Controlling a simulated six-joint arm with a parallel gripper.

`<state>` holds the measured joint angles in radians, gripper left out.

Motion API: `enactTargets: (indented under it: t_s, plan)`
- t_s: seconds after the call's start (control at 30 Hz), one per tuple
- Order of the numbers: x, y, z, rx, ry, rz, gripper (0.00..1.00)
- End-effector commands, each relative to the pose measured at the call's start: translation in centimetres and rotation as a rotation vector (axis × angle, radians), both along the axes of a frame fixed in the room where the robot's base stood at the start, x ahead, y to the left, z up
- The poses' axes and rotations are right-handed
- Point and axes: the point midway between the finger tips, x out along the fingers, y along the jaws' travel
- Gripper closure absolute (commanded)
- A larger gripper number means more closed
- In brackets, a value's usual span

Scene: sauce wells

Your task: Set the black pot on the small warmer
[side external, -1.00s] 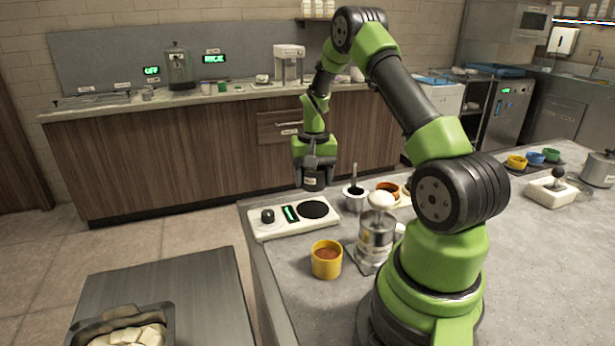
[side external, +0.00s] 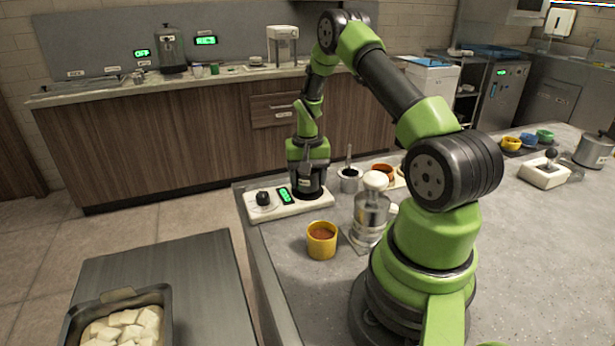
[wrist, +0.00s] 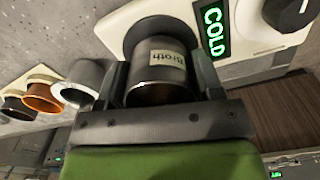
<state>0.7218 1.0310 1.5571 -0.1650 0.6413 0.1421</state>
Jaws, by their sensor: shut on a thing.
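The black pot, labelled "Broth" (wrist: 160,82), is between the two fingers of my gripper (wrist: 160,95) in the wrist view. My gripper (side external: 308,181) is shut on it. In the side view the pot (side external: 309,189) is upright and largely hidden by the gripper. The small warmer (side external: 263,207) is a white slab with a black knob, a green display and a round black plate. The pot is over the plate and looks down at its surface; whether it bears on it fully I cannot tell. The warmer's display (wrist: 213,31) reads COLD.
A grey container with a utensil (side external: 349,181) stands right of the warmer, with an orange-brown bowl (side external: 384,173) beyond. A yellow cup (side external: 322,241) and a metal dispenser (side external: 370,217) stand in front. The counter's left edge is close to the warmer.

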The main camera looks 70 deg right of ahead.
Motion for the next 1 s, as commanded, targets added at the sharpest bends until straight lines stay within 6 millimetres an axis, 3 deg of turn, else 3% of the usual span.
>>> enactTargets:
  t_s: [0.97, 1.0]
  plan:
    - [-0.01, -0.01, -0.95, 0.000, 0.000, 0.000, 0.67]
    - [-0.01, -0.01, -0.96, -0.001, -0.001, 0.000, 0.35]
